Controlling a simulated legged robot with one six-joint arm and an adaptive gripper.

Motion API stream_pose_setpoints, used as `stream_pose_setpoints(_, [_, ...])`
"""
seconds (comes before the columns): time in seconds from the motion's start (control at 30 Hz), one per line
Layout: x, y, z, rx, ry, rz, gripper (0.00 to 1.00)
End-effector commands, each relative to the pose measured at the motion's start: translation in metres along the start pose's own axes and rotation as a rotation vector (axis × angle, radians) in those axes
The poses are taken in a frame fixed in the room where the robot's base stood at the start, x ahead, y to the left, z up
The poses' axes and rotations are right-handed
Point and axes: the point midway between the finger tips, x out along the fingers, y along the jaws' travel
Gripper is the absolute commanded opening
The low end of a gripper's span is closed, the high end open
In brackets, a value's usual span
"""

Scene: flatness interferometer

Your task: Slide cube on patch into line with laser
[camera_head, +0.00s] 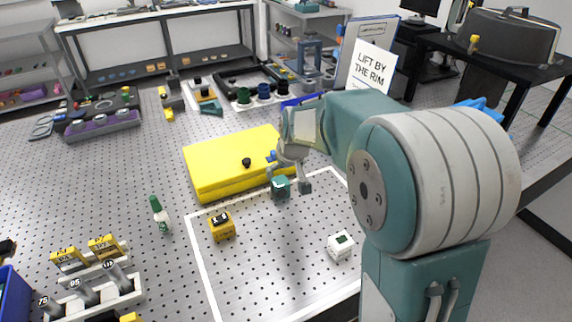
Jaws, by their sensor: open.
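A white cube-like block (341,245) with a dark green square on top stands at the right of the white-outlined area (205,270) on the perforated table. A yellow block (221,226) with a black top stands at the area's left side. A small teal block (281,188) stands near the area's far edge, close in front of the yellow slab. My gripper (293,183) is open and points down beside the teal block, one fingertip just right of it. I cannot tell whether they touch. No laser beam is plain to see, and I cannot tell which block is on a patch.
A yellow slab (215,162) with a black knob lies behind the gripper. A rack of weights (95,290) is at front left. A sign (369,65) stands at the back. The outlined area's middle is clear.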

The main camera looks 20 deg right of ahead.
Motion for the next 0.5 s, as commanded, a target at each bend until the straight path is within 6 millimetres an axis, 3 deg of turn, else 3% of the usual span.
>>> stream_pose_setpoints(0.3, [0.053,-0.001,0.0,0.0,-0.002,-0.001,1.0])
stream_pose_setpoints(0.5, [0.069,-0.001,0.0,0.0,0.001,0.0,1.0])
